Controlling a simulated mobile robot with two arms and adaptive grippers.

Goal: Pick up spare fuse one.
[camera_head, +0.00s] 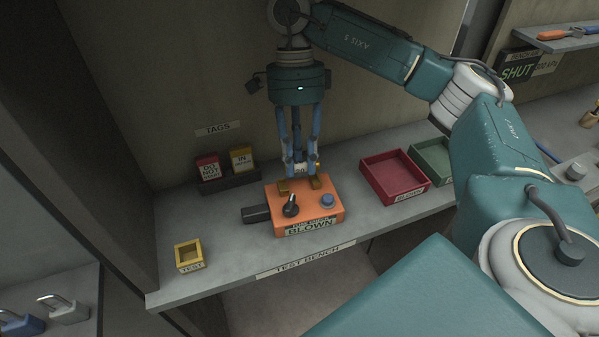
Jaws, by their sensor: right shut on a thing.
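My right gripper (299,181) points down over the orange fuse tester (322,205) on the test bench. Its fingers are shut on a small pale fuse (299,169), upright between the fingertips at the back of the tester's top. The fuse is mostly hidden; whether it is spare fuse one, and whether it touches the tester, I cannot tell. The label on the tester's front reads BLOWN. My left gripper is not in view.
A red tray (366,182) marked BLOWN and a green tray (422,150) stand to the right. A small yellow box (182,268) marked TEST is at the front left. Red (209,170) and yellow (241,161) tags stand behind. The bench's front left is mostly clear.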

